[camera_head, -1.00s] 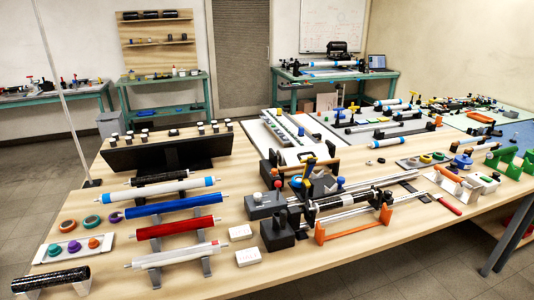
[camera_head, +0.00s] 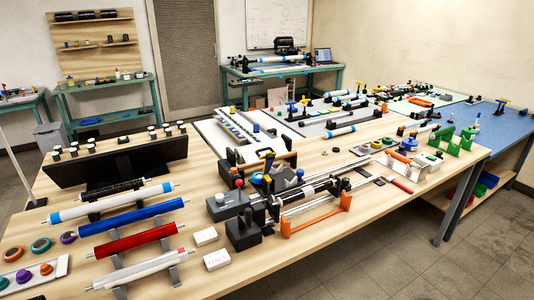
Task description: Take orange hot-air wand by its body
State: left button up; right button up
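Neither of my grippers shows in the head view. Several orange things lie on the long wooden table (camera_head: 330,262), and they are too small to tell surely which is the hot-air wand. A short orange rod-like piece (camera_head: 400,157) lies tilted by small white boxes at the table's right part; it may be the wand. An orange bar with upright ends (camera_head: 318,217) stands near the front edge, beside the metal rails. A flat orange piece (camera_head: 420,102) lies on the pale mat farther back.
White, blue and red rolls (camera_head: 130,238) rest on stands at the left. A black rack (camera_head: 115,165) stands behind them. Dark blocks with rails (camera_head: 242,230) fill the middle. Green brackets (camera_head: 467,139) stand at the right, near a blue-topped table (camera_head: 500,130). Floor at the lower right is clear.

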aim_at(402, 159)
jog(key=i+l+u, duration=0.3)
jog(key=l, duration=0.6)
jog(key=i+l+u, duration=0.1)
jog(key=l+u, duration=0.2)
jog(key=l, duration=0.55)
jog(key=l+u, duration=0.3)
jog(key=l, duration=0.65)
